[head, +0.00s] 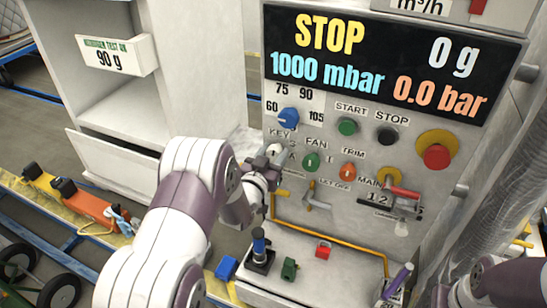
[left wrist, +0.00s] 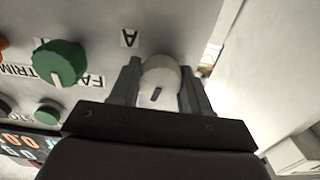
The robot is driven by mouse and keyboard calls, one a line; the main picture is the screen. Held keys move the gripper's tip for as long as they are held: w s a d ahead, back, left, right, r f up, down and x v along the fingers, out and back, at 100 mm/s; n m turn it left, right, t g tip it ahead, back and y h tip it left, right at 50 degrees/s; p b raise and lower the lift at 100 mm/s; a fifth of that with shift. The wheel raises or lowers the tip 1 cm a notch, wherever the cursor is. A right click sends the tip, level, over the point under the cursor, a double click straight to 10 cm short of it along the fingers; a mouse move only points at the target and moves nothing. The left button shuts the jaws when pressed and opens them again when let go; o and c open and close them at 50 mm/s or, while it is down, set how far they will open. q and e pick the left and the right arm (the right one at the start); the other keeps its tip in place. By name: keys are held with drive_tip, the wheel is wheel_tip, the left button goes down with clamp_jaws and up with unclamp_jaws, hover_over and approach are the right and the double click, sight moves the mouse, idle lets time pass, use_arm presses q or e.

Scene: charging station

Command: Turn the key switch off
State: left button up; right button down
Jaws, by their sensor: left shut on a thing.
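The key switch (left wrist: 160,80) is a round pale metal knob with a dark slot mark, on the grey panel in the left wrist view. My left gripper (left wrist: 161,85) has one finger on each side of it and is shut on it. In the head view my left gripper (head: 268,158) is at the panel under the "KEY" label, and it mostly hides the key switch there. My right arm shows at the lower right edge; its gripper is not in view.
The green fan knob (head: 311,161) is just right of my left gripper, with the orange trim knob (head: 347,171) beyond. The blue dial (head: 288,118) is above. The display (head: 385,60) reads STOP.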

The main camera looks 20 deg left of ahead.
use_arm(q)
drive_tip(key=shift+n+b, duration=0.3)
drive_tip(key=shift+n, duration=0.8)
drive_tip(key=o, duration=1)
drive_tip(key=shift+o, duration=0.2)
drive_tip(key=s+b, duration=0.2)
drive_tip(key=s, duration=1)
drive_tip(key=shift+s, duration=0.4)
